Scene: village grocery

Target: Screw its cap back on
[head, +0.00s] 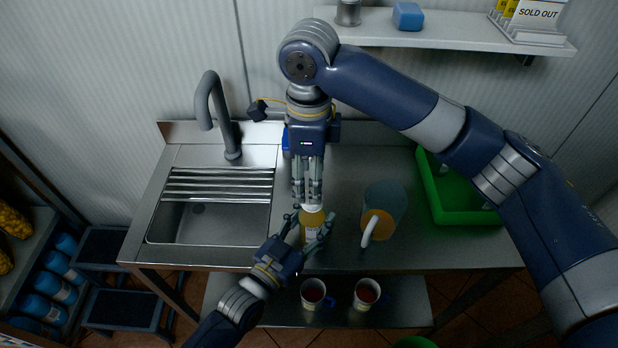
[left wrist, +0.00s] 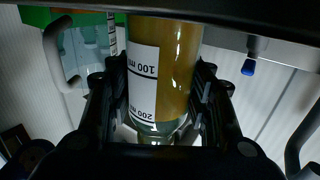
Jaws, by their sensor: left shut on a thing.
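A bottle of amber-yellow liquid (head: 313,219) with a white label stands over the front part of the steel counter. My left gripper (head: 315,233) is shut around its body from the front. In the left wrist view the bottle (left wrist: 160,70) fills the space between the fingers, with "100 ml" and "200 ml" marks upside down. My right gripper (head: 307,197) points down from above, its fingers just over the bottle's top. Something whitish shows there. I cannot tell whether it is the cap or the neck, or whether the right fingers grip it.
A pitcher (head: 391,200) stands close right of the bottle. A green crate (head: 440,200) is further right. The sink (head: 205,222) and tap (head: 222,120) are left. Two mugs (head: 313,293) (head: 366,293) stand on the lower shelf. A wall shelf (head: 450,30) is behind.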

